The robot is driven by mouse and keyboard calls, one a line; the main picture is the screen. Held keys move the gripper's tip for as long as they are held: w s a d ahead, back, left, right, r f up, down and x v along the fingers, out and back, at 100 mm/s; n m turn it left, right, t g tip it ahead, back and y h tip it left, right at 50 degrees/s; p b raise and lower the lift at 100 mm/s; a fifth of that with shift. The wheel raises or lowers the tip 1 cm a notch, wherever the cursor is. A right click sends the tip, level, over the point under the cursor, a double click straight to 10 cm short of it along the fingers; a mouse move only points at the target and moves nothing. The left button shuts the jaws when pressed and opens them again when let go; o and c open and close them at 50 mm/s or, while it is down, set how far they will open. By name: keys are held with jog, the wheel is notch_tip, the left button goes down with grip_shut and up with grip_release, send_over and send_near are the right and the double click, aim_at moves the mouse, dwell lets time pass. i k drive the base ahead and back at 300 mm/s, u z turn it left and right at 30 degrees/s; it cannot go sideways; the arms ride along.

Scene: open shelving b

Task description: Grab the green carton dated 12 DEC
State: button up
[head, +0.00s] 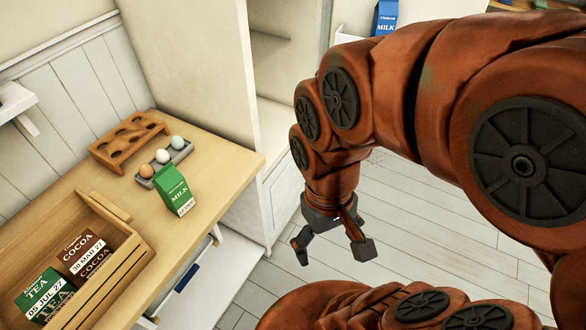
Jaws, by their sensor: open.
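A green milk carton (174,190) with a white lower label stands on the wooden counter, near its right edge. The date on its label is too small to read. My gripper (331,251) hangs open and empty over the floor, to the right of the counter and apart from the carton. A blue milk carton (386,17) shows at the top of the view, behind my arm.
A grey tray (178,160) with several eggs sits just behind the green carton, with a wooden rack (127,140) beyond. A wooden crate (125,262) at the lower left holds cocoa (84,250) and tea (42,290) boxes. A tall white panel (190,70) rises behind the counter.

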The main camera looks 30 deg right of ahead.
aim_at(171, 186)
jog(key=u, duration=0.25)
jog(key=k, duration=0.35)
jog(key=u, duration=1.05)
jog(key=k, duration=1)
jog(key=u, duration=1.25)
jog(key=i, duration=1.25)
jog(key=z, duration=0.85)
jog(key=i, duration=0.4)
jog(key=z, duration=0.5)
